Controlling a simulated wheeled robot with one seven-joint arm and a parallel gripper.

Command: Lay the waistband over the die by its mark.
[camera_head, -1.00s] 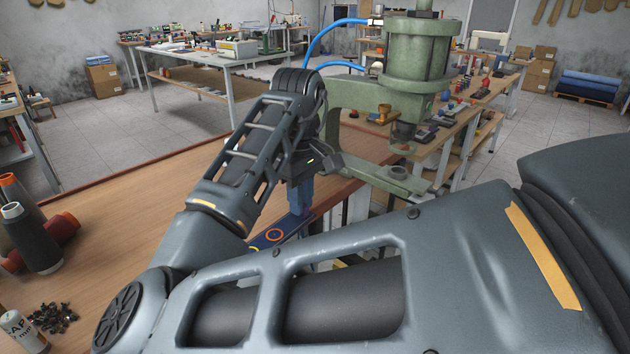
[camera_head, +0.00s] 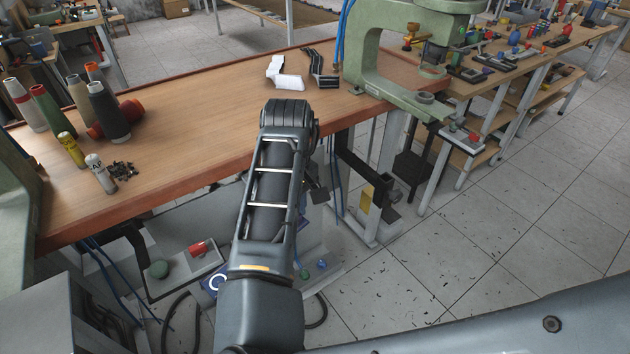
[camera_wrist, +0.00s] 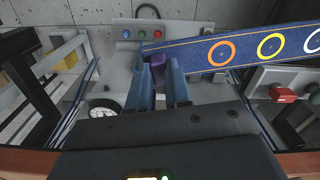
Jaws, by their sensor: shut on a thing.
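The waistband (camera_wrist: 245,46) is a dark blue strip with orange edging and orange, yellow and white rings. In the wrist view it runs from my gripper (camera_wrist: 160,86) out to the right edge. The blue fingers are shut on its end, where a purple patch (camera_wrist: 156,61) shows. In the head view my arm hides the fingers; a bit of band with a white ring (camera_head: 215,282) shows left of the arm, below the table. The green press (camera_head: 362,50) stands at upper right; the round die seat on its lower arm (camera_head: 433,71) is empty of cloth.
The wooden table (camera_head: 190,110) lies beyond my arm, with thread cones (camera_head: 107,110) at left and white and black folded pieces (camera_head: 284,76) near the press. Another green press part (camera_head: 14,190) is at the left edge. Control boxes and hoses are below the table edge.

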